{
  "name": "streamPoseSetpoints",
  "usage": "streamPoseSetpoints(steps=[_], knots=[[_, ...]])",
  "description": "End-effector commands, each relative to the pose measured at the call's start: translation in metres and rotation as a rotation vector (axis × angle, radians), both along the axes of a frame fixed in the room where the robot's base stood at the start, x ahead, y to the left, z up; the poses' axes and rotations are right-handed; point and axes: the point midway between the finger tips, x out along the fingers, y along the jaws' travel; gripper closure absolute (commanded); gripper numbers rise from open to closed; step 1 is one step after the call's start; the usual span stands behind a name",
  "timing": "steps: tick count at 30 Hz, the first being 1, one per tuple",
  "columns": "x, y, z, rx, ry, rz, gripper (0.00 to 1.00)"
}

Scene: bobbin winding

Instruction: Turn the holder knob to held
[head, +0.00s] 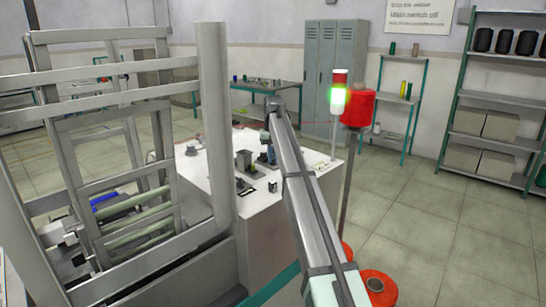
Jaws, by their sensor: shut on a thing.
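My arm reaches from the bottom right to the white-topped machine bench (208,172). My gripper (266,150) shows small and dark below the arm's far end, low over the bench top, partly hidden by the arm. It is shut on a small part there, apparently the holder knob. The knob itself is hidden by the gripper and the arm, and its setting cannot be read. A small dark unit with a green part (244,162) stands on the bench just left of the gripper. A small dark block (243,187) and a small dark piece (272,186) lie nearer the front.
A grey frame (214,120) with rollers stands close on the left. A signal lamp (338,100), lit green, rises at the bench's right edge, with a red container (358,108) on a post beside it. Orange-red spools (377,287) stand low at the right. The right floor is clear.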

Motion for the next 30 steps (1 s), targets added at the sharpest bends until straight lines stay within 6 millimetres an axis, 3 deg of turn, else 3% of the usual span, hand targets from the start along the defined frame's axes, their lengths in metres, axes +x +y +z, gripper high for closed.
streamPoseSetpoints(steps=[15,30], knots=[[-0.0003,0.0014,0.0004,0.0,0.0,0.442,1.0],[-0.0006,0.0019,0.0004,0.0,0.0,0.621,1.0]])
